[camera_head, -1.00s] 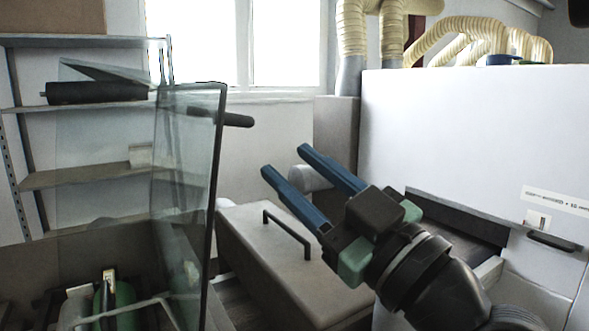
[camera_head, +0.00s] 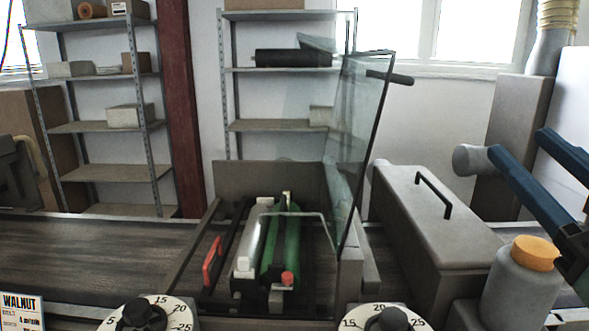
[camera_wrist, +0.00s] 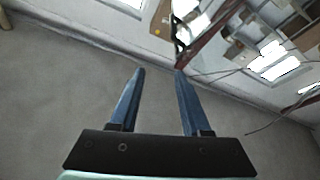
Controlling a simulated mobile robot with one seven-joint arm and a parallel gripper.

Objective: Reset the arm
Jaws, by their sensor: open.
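My gripper (camera_head: 528,166) is at the right edge of the head view, with its two long blue fingers raised and apart. The wrist view shows the same gripper (camera_wrist: 158,80) from behind, open, with nothing between its fingers. The rest of my arm is cut off by the right edge of the head view.
A conveyor (camera_head: 90,255) runs along the front. A roller unit with green roller (camera_head: 287,245) stands under an upright glass guard (camera_head: 362,140). A grey lidded box (camera_head: 440,220) and an orange-capped jar (camera_head: 520,285) stand near my gripper. Shelves (camera_head: 110,126) line the back wall.

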